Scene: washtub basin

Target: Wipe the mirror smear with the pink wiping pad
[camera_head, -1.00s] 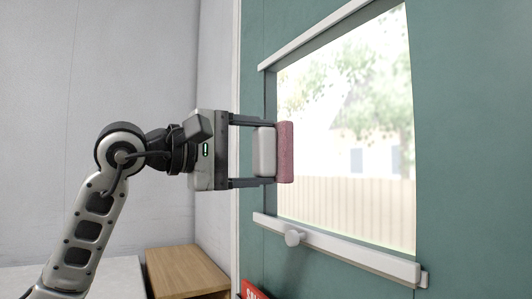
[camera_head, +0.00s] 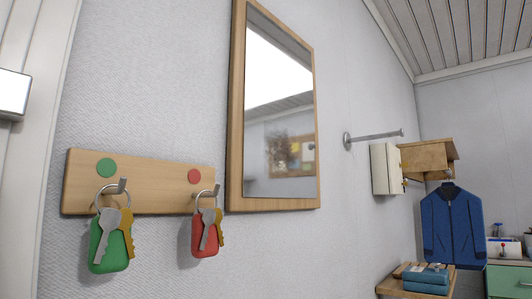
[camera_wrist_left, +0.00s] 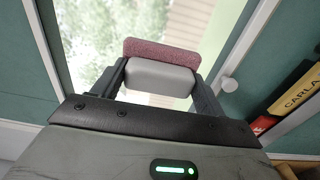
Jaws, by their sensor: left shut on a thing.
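The wood-framed mirror (camera_head: 280,105) hangs on the pale wall in the head view. A blurred brownish patch (camera_head: 278,148) shows low on its glass; I cannot tell for sure whether it is the smear or part of the reflection. In the left wrist view, my left gripper (camera_wrist_left: 159,82) is shut on the grey block-shaped back (camera_wrist_left: 158,78) of the wiping pad. The pad's pink face (camera_wrist_left: 165,52) points away from me, toward a bright window. Neither gripper shows in the head view.
Left of the mirror, a wooden key rack (camera_head: 140,185) holds green-tagged keys (camera_head: 108,245) and red-tagged keys (camera_head: 205,235). Right of it are a metal wall rod (camera_head: 375,138), a white box (camera_head: 385,168) and a blue jacket (camera_head: 452,225).

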